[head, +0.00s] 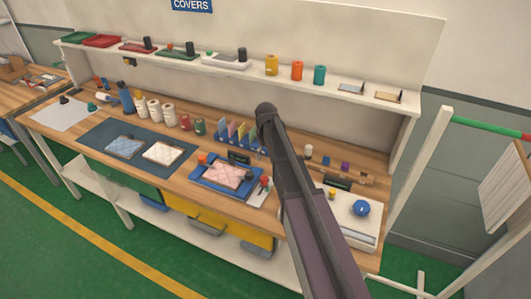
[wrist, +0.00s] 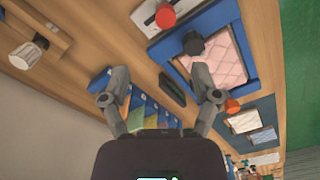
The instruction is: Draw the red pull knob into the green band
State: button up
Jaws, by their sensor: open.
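The red pull knob (wrist: 166,16) shows at the top of the wrist view, on a white plate (wrist: 148,13) with a dark mark beside the knob. In the head view the red knob (head: 265,180) stands on the small white plate (head: 258,194) right of the blue tray. I cannot make out the green band in either view. My gripper (wrist: 159,86) is open and empty, its two fingers spread above the bench and apart from the knob. In the head view my arm hides part of the bench, and the fingers are not clear.
The blue tray (wrist: 253,72) holds a pink quilted pad (wrist: 222,62), with a dark knob (wrist: 193,43) near it. An orange-red knob (wrist: 232,106) stands at the tray's other side. Colored cards stand in a blue rack (head: 224,137). A shelf (head: 340,92) runs above the bench.

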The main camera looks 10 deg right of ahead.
jog(key=s+f+m+b, duration=0.2)
jog(key=s+f+b, duration=0.3)
jog(key=s, duration=0.7)
jog(key=s+f+m+b, duration=0.2)
jog(key=s+f+b, duration=0.2)
jog(key=s, duration=0.8)
jog(key=shift+s+d+f+b, duration=0.25)
jog(key=shift+d+f+b, duration=0.1)
jog(key=shift+d+f, duration=0.15)
notch_tip(320, 180, up, 10)
jog(key=n+p, duration=0.4)
jog(key=p, duration=0.7)
send_over(264, 178)
jog(key=shift+w+r+b, duration=0.1)
jog(key=shift+b, duration=0.2)
jog(key=shift+f, duration=0.2)
notch_tip(264, 178, down, 13)
jog(key=b, duration=1.4)
jog(key=shift+f, duration=0.2)
jog(key=shift+c, duration=0.2)
